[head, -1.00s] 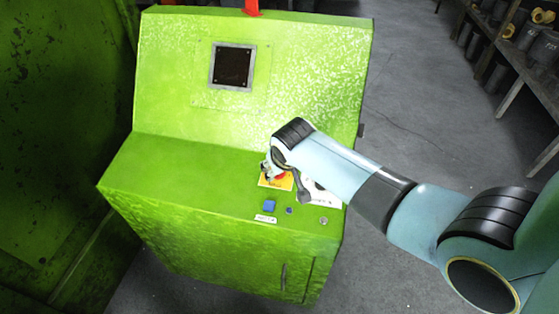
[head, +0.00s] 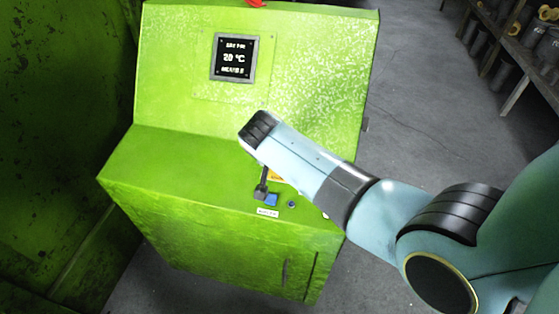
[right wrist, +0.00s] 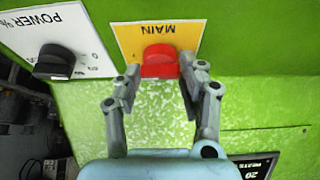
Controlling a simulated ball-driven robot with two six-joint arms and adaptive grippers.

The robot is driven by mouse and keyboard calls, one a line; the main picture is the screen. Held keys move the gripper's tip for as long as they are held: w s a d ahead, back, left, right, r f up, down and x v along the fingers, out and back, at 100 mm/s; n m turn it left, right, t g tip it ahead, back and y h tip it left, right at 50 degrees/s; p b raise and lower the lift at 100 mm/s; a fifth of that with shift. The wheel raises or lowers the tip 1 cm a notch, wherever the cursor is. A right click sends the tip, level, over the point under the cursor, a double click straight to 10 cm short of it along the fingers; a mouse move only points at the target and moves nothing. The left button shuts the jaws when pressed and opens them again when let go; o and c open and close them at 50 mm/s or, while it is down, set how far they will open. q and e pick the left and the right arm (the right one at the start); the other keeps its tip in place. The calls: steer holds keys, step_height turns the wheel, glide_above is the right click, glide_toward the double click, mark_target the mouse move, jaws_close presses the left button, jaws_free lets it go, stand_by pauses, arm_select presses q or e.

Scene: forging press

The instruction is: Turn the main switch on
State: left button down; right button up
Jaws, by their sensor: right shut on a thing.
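The main switch is a red knob (right wrist: 160,61) on a yellow plate labelled MAIN (right wrist: 128,40), seen upside down in the right wrist view. My right gripper (right wrist: 162,78) has its two grey fingers on either side of the knob and is shut on it. In the head view my right arm covers the knob, and only a sliver of the yellow plate (head: 275,177) shows. The display (head: 234,58) on the sloped panel is lit and reads 20 °C. My left gripper is in neither view.
A black POWER % dial (right wrist: 54,62) on a white plate sits beside the main switch. A blue button (head: 271,199) and a smaller blue knob (head: 292,204) are near the front of the green console (head: 150,180). Grey floor lies right of it.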

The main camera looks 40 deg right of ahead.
stand_by(0.5)
steer(key=o, duration=1.2)
steer(key=shift+c, duration=0.2)
steer(key=v, duration=0.7)
steer(key=shift+r, duration=0.2)
steer(key=shift+a, duration=0.15)
